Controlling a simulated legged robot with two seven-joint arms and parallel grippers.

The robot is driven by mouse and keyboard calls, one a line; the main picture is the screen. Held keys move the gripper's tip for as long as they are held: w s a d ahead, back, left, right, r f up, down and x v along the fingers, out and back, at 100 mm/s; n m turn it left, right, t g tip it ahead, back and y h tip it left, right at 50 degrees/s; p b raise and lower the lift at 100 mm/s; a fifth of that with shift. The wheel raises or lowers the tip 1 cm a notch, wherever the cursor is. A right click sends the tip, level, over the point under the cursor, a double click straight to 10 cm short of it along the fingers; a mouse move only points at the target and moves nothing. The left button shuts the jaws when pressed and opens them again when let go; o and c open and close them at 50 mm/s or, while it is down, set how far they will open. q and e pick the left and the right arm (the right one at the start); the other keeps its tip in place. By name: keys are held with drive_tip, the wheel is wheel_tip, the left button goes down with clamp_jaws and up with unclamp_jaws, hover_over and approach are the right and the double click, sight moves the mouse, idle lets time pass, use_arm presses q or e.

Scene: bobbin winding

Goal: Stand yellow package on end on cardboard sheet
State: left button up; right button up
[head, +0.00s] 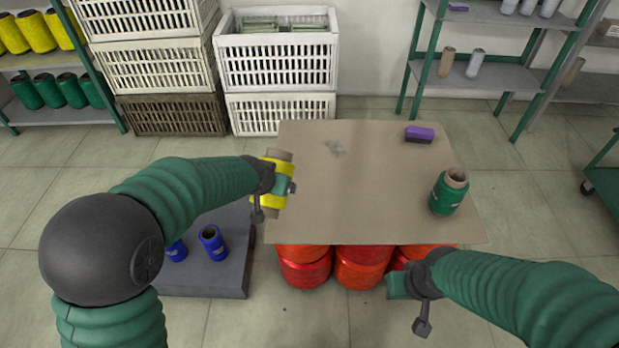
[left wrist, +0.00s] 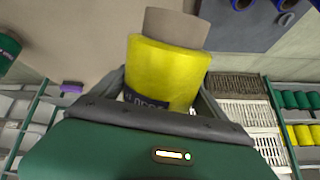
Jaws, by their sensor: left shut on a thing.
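The yellow package (head: 270,196) is a yellow-wound bobbin on a brown cardboard tube. My left gripper (head: 282,186) is shut on it at the left edge of the cardboard sheet (head: 350,195). In the left wrist view the yellow package (left wrist: 167,70) sits between the fingers of the gripper (left wrist: 160,95), with its bare tube end pointing away. I cannot tell whether it touches the sheet. My right gripper (head: 408,284) is in front of the sheet's near edge, low at the right; its finger opening is not clear.
A green package (head: 447,192) stands upright at the sheet's right side, and a purple one (head: 419,134) lies at its far right. The sheet's middle is clear.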

use_arm(q)
drive_tip(key=w+d+f+m+t+h+b, duration=0.25)
drive_tip(key=w+d+t+h+b, duration=0.6)
drive_tip(key=b, duration=0.55)
wheel_tip(320, 180, down, 7)
drive_tip(key=d+y+b, duration=0.1)
drive_tip(key=b, duration=0.3)
drive_tip(key=shift+d+r+t+b, duration=0.15)
drive_tip(key=shift+r+t+b, duration=0.05)
drive_tip(key=shift+t+b, duration=0.15)
drive_tip(key=shift+y, duration=0.25)
drive_tip(key=shift+f+b, duration=1.75)
drive_tip(key=shift+f, duration=0.75)
drive_tip(key=shift+r, duration=0.1)
